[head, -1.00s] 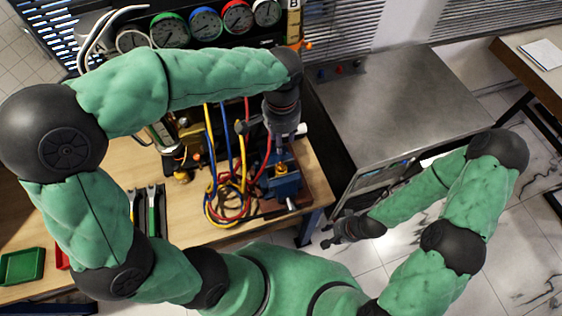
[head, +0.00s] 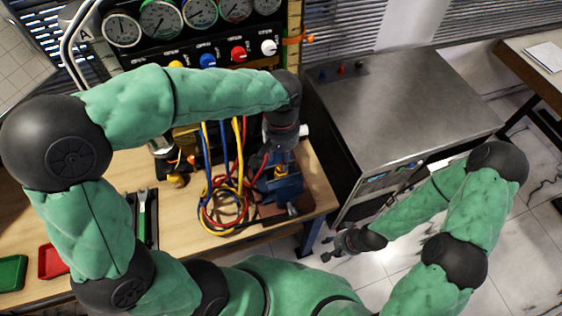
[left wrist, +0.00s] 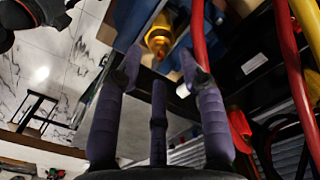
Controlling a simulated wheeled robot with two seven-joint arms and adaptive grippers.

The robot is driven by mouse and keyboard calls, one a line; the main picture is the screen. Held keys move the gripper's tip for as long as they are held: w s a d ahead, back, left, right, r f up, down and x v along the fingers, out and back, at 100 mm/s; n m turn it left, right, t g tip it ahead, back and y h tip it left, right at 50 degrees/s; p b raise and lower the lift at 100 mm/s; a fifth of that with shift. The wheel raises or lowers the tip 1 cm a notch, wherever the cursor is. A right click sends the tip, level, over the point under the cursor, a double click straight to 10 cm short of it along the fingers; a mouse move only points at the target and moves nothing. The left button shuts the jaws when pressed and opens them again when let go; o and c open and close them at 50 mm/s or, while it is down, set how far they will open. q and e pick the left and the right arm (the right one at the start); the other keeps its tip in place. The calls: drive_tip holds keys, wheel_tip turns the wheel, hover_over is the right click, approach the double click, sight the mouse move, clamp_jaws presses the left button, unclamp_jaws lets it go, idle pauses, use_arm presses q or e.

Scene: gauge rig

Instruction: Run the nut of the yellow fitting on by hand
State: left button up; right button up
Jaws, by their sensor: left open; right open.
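The yellow fitting (head: 281,171) stands in a blue vise (head: 284,190) near the bench's front right corner. In the left wrist view the fitting (left wrist: 159,36) shows as a gold piece just beyond the fingertips. Its nut cannot be told apart clearly. My left gripper (head: 270,154) is above and beside the vise in the head view. In the left wrist view its purple fingers (left wrist: 162,68) are spread, with nothing held between them. My right gripper (head: 338,250) is open and empty, low in front of the metal cabinet, away from the bench.
Red, blue and yellow hoses (head: 225,190) loop just left of the vise; a red hose (left wrist: 197,35) passes close to the left fingers. A gauge panel (head: 220,52) stands behind. A metal cabinet (head: 400,105) is at right. Red (head: 53,261) and green (head: 12,272) trays lie at left.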

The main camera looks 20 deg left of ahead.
sight(281, 166)
use_arm(q)
drive_tip(key=shift+f, duration=1.45)
clamp_jaws()
drive_tip(key=shift+r+m, duration=0.1)
drive_tip(key=shift+m, duration=0.2)
unclamp_jaws()
